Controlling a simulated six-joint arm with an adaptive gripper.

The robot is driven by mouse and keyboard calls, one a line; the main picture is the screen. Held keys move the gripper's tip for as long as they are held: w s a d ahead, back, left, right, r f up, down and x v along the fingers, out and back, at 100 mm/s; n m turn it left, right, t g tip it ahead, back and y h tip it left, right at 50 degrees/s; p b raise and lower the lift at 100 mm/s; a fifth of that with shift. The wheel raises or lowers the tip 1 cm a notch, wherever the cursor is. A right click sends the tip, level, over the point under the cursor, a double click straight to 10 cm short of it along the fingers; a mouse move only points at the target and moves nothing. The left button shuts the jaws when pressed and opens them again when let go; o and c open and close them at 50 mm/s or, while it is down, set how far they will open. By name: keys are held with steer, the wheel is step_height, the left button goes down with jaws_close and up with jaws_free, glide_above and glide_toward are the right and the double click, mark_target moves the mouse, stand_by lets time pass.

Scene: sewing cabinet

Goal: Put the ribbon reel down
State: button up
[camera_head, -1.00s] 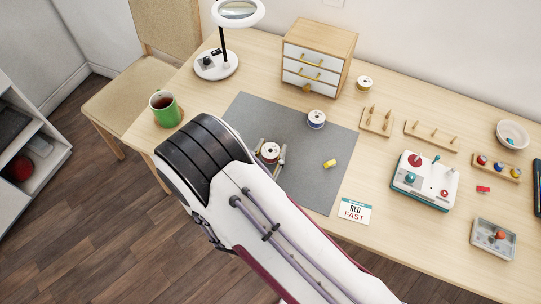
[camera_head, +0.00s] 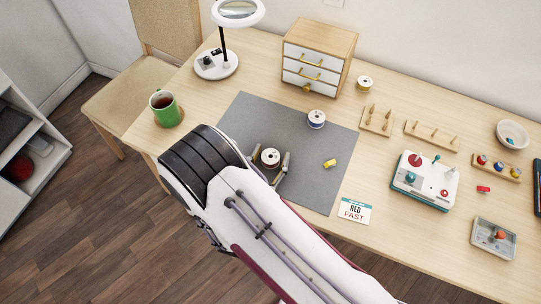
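A ribbon reel with a white top and a dark centre (camera_head: 270,158) is over the grey mat (camera_head: 325,185), seemingly resting on it. My gripper (camera_head: 269,163) is around the reel, one finger to its left and one to its right. The fingers are spread, with a gap showing on the right side of the reel. My arm hides the gripper's base and the near left part of the mat.
A RED FAST card (camera_head: 355,211) lies right of the mat.

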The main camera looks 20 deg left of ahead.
steer(key=shift+r, duration=0.2)
stand_by(0.3)
steer(key=shift+s+d+r, duration=0.2)
steer(key=shift+s+r, duration=0.1)
steer(key=shift+s, duration=1.65)
steer(key=shift+s+d+r, duration=0.2)
steer(key=shift+s+r, duration=0.05)
steer(key=shift+s, duration=1.75)
steer(key=shift+s+d+r, duration=0.2)
steer(key=shift+s+r, duration=0.1)
steer(key=shift+s, duration=1.65)
